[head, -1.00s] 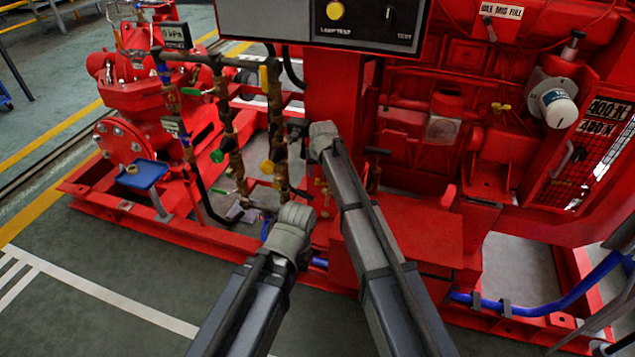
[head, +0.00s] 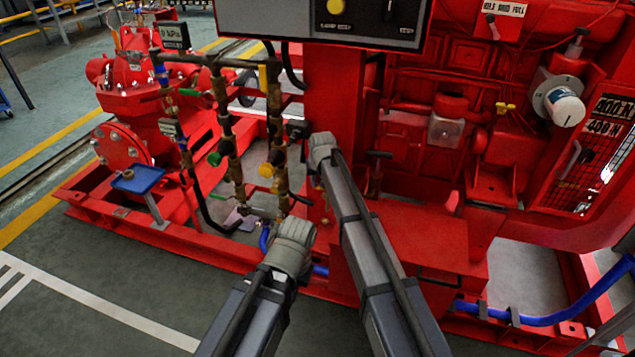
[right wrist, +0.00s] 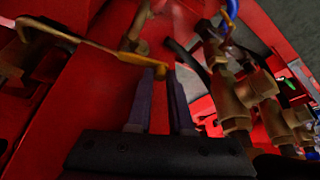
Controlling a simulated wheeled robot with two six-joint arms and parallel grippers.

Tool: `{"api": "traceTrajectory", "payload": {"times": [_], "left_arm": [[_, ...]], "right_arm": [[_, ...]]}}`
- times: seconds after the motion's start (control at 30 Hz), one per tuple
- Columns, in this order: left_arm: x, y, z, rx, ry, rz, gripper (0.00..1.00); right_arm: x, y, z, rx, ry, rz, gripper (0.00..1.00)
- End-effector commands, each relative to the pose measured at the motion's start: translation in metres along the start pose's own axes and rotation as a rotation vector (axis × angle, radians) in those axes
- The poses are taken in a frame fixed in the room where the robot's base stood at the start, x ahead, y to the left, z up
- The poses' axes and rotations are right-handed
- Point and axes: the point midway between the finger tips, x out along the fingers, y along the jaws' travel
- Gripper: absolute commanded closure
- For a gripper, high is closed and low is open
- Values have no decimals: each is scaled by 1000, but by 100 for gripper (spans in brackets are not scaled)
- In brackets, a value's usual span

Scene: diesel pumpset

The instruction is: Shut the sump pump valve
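No label shows which one is the sump pump valve. In the right wrist view a long yellow lever (right wrist: 98,48) crosses the upper left, its brass end close to my fingertips. My right gripper (right wrist: 165,72) has a visible gap between its fingers, and nothing is clearly held. In the head view it is mostly hidden beyond its wrist. My left gripper is hidden behind its grey wrist, low in front of the pipes.
A red base frame (head: 200,250) runs along the front. A control box (head: 360,25) hangs above the pipes. Brass pipe fittings (right wrist: 235,100) stand close to the right of my right gripper. A blue tray (head: 137,179) is at the left. The grey floor at lower left is clear.

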Motion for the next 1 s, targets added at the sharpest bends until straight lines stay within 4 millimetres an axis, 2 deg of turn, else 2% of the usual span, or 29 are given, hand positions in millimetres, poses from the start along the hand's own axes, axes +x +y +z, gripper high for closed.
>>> {"api": "traceTrajectory", "payload": {"times": [0.03,0.13,0.5,0.8,1.0], "left_arm": [[0,0,0,0,0,0,100],[0,0,0,0,0,0,100],[0,0,0,0,0,0,100],[0,0,0,0,0,0,100],[0,0,0,0,0,0,100]], "right_arm": [[0,0,0,0,0,1,91],[0,0,0,0,0,1,100],[0,0,0,3,0,2,100],[4,1,-8,161,-2,67,100],[4,2,-9,192,-1,81,100]]}}
